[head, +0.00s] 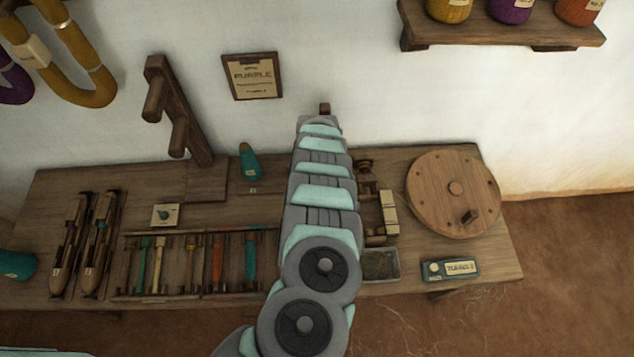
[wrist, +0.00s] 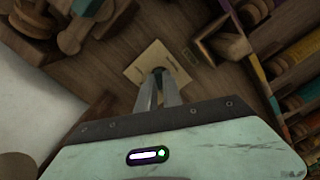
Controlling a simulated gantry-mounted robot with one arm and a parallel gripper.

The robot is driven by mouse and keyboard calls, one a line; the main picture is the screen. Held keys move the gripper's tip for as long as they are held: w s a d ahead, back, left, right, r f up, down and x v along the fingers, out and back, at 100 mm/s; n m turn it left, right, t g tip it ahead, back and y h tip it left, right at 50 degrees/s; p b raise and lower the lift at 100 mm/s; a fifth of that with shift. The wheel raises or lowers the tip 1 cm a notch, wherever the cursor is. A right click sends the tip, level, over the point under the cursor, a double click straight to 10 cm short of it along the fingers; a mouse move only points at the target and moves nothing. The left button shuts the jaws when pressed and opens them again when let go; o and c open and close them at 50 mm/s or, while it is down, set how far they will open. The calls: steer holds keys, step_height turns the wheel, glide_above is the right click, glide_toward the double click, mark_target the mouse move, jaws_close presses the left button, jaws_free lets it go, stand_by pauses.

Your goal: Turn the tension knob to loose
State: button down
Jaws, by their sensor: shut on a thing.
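A cream plate (wrist: 142,73) with small print lies on the wooden bench in the wrist view. A small dark knob (wrist: 158,70) sits on it. My gripper (wrist: 158,78) points down at the plate, its two fingers close together on the knob. The fingers hide much of the knob, so its pointer and setting cannot be read. In the head view my arm covers this plate and my gripper.
A rack of coloured bobbins (head: 190,263) and two shuttles (head: 87,240) lie left of my arm. A small tray (head: 380,264), a round wooden wheel (head: 453,193) and a teal labelled box (head: 450,269) are to the right. A wooden post (head: 180,110) stands at the back.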

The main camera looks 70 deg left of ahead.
steer(key=c, duration=1.5)
jaws_free()
steer(key=shift+r, duration=0.15)
step_height(320, 180, up, 11)
steer(key=p, duration=0.2)
steer(key=shift+f, duration=0.2)
